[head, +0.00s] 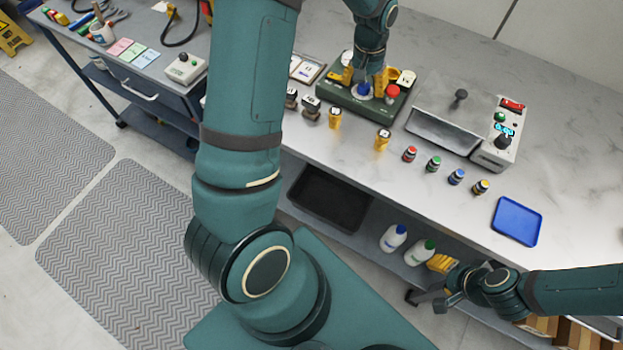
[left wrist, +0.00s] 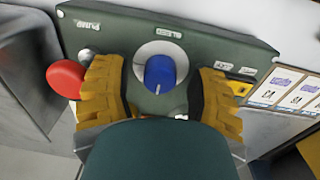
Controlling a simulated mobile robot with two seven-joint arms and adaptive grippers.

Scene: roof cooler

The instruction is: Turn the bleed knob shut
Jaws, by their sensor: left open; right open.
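The bleed knob is blue on a pale round collar, set in a dark green panel box (head: 335,92) on the bench. In the left wrist view the knob (left wrist: 160,72) sits between my two yellow ridged fingers, with a gap on each side. Its white mark points towards the bottom of that picture. The word BLEED shows upside down above it. In the head view my left gripper (head: 366,82) is over the panel, open, around the knob (head: 362,90). My right gripper (head: 447,283) is open and empty, low in front of the bench, far from the panel.
A red button (left wrist: 66,78) stands beside one left finger, and also shows in the head view (head: 392,92). A grey-lidded box (head: 455,110) is right of the panel. Small capped bottles and a blue tray (head: 517,221) lie along the bench front.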

